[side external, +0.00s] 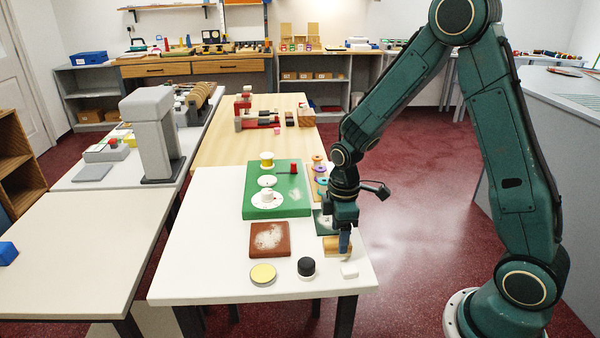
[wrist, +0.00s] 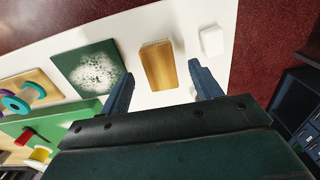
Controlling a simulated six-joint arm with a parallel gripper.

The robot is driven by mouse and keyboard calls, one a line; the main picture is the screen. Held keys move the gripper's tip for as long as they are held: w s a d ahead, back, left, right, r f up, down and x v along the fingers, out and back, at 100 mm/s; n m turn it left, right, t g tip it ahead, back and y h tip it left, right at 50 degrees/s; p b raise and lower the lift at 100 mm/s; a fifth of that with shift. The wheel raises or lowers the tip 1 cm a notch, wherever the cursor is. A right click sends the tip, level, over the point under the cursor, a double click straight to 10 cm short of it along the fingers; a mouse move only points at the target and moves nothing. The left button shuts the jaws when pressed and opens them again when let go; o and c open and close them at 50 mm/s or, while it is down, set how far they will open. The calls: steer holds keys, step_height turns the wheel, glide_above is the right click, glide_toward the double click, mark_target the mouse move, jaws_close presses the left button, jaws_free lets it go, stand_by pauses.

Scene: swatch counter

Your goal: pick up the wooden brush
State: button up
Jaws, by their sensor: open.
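The wooden brush (wrist: 160,66) is a tan wooden block with pale bristles along one end. In the wrist view it lies on the white table, ahead of and between the two blue fingertips of my gripper (wrist: 160,88). In the side view the brush (side external: 331,246) is near the table's right edge, partly hidden by my gripper (side external: 343,242), which is just above or around it. My gripper is open, and no grip on the brush shows.
A green swatch (wrist: 92,68) with white powder and a small white block (wrist: 211,41) flank the brush. A red-brown swatch (side external: 270,239), a black-topped jar (side external: 306,267) and a yellow-topped tin (side external: 263,274) stand nearby. A green board (side external: 290,188) with spools lies behind.

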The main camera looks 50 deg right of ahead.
steer(key=shift+f, duration=1.65)
steer(key=shift+c, duration=0.2)
steer(key=c, duration=1)
